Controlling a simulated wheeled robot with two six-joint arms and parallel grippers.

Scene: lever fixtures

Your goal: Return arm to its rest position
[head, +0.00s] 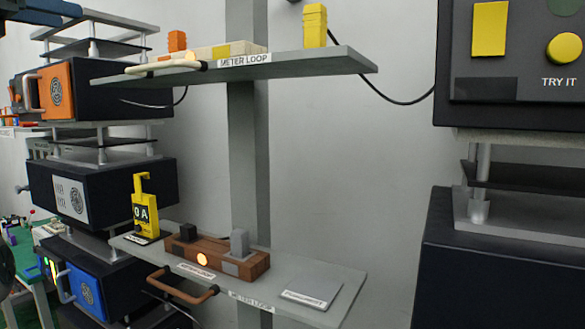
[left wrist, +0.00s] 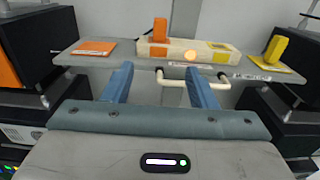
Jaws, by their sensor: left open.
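My left gripper (left wrist: 160,82) is open in the left wrist view, with two blue fingers and nothing between them. In the head view only a blue part of it (head: 50,8) shows at the top left corner. Past the fingers is a cream fixture (left wrist: 170,50) with an orange block (left wrist: 160,30), a yellow patch and a lit round lamp. Its cream handle (left wrist: 172,84) sticks out in front, partly hidden by the right finger. I cannot tell whether they touch. In the head view the fixture (head: 200,53) sits on the upper shelf (head: 310,63). My right gripper is out of view.
A yellow meter (head: 314,25) stands at the upper shelf's right. The lower shelf (head: 340,275) holds a brown fixture (head: 215,255) with a brown handle (head: 180,290), a yellow meter (head: 145,210) and a grey plate (head: 312,292). Dark machines stand left and right.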

